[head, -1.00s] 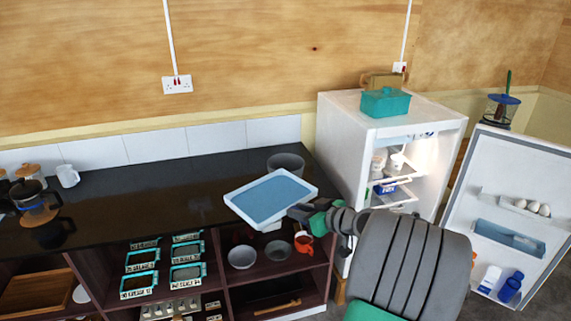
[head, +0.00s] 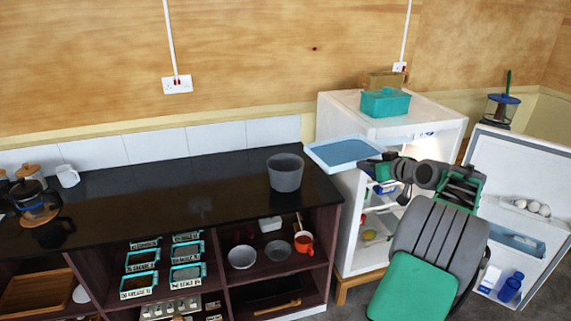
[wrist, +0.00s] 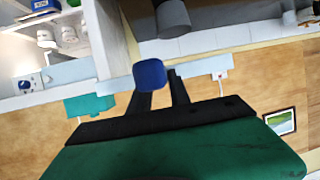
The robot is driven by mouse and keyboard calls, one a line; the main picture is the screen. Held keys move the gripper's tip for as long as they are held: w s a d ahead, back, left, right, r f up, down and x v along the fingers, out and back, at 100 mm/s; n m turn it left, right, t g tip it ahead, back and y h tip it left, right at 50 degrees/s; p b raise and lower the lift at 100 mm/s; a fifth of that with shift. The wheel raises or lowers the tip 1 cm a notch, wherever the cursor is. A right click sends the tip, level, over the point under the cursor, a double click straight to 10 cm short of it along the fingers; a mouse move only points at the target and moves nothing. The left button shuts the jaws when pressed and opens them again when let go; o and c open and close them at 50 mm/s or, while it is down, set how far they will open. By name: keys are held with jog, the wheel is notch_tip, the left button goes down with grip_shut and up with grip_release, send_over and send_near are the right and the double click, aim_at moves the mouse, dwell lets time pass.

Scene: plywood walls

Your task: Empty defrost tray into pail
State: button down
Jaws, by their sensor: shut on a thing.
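The defrost tray (head: 352,151) is a shallow white-rimmed tray with a flat blue surface inside. In the head view it is held in the air, roughly level, between the counter's right end and the fridge. My gripper (head: 373,168) is shut on its near right edge. In the wrist view my gripper's dark fingers (wrist: 158,80) stand on either side of a small dark-blue block (wrist: 150,75); I cannot tell whether it is part of the tray. The pail (head: 285,174) is a grey open bucket, upright on the counter, left of the tray and apart from it. It also shows in the wrist view (wrist: 173,18).
The fridge (head: 341,215) stands open right of the counter, a teal box (head: 385,103) on top. Its door (head: 520,180) swings out to the right. The black counter (head: 180,195) is clear left of the pail, up to a white mug (head: 68,177) and a coffee pot.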

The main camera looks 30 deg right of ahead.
jog(key=d+r+m+h, duration=0.1)
jog(key=d+r+h, duration=0.1)
jog(key=d, duration=0.9)
jog(key=shift+r+m, duration=0.3)
jog(key=shift+r, duration=0.3)
jog(key=shift+a, duration=0.1)
